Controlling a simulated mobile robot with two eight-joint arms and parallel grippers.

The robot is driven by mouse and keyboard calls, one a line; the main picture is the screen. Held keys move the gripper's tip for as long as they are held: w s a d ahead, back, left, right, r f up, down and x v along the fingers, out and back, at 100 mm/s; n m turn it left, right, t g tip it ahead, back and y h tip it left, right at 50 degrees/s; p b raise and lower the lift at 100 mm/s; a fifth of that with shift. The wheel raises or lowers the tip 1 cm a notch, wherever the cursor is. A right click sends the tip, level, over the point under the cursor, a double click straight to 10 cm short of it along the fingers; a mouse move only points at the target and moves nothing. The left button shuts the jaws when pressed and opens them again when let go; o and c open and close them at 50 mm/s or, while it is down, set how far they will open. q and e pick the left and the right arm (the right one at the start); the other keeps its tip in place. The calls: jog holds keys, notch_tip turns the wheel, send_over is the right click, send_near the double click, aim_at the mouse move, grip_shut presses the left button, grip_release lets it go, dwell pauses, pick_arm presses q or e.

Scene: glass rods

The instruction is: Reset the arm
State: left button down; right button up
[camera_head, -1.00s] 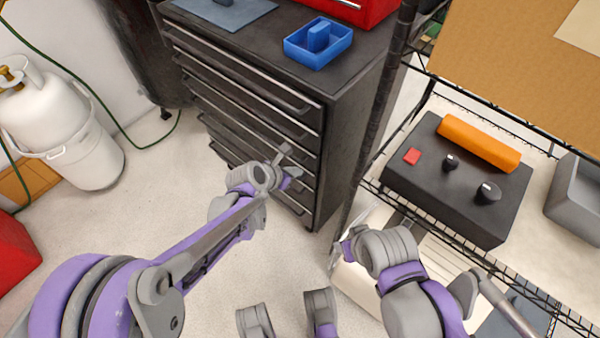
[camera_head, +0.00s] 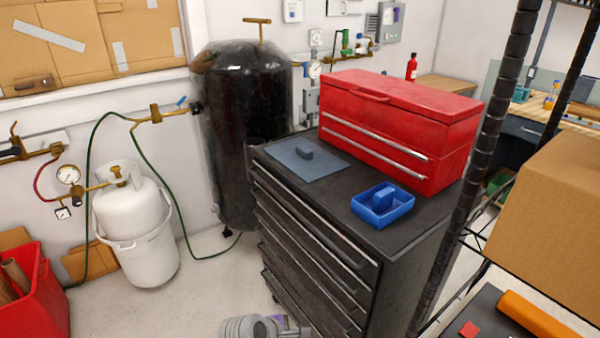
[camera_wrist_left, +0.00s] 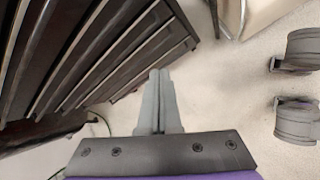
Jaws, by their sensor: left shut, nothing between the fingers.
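My left gripper (camera_wrist_left: 160,76) shows in the left wrist view, its two grey fingers together with nothing between them. It points over the pale floor beside the black drawer cabinet (camera_wrist_left: 75,55), apart from it as far as I can tell. In the head view, only a grey and purple part of my arm shows at the bottom edge, and the left fingers cannot be made out there. My right gripper is not seen in the head view.
The black cabinet (camera_head: 312,268) carries a blue tray (camera_head: 402,206), a grey-blue mat (camera_head: 325,167) and a red toolbox (camera_head: 400,115). A white gas cylinder (camera_head: 140,235) and a black tank (camera_head: 245,130) stand behind. A shelf post (camera_head: 470,180) is at right.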

pick_arm(q)
jog(key=s+a+r+m+y, duration=0.1)
jog(key=s+a+m+y, duration=0.4)
jog(key=s+a+m, duration=1.4)
notch_tip(320, 180, up, 19)
jog(key=d+p, duration=0.1)
jog(key=p, duration=1.6)
jog(key=shift+w+d+r+n, duration=0.15)
jog(key=shift+w+r+n, duration=0.05)
jog(key=shift+w+n, duration=0.15)
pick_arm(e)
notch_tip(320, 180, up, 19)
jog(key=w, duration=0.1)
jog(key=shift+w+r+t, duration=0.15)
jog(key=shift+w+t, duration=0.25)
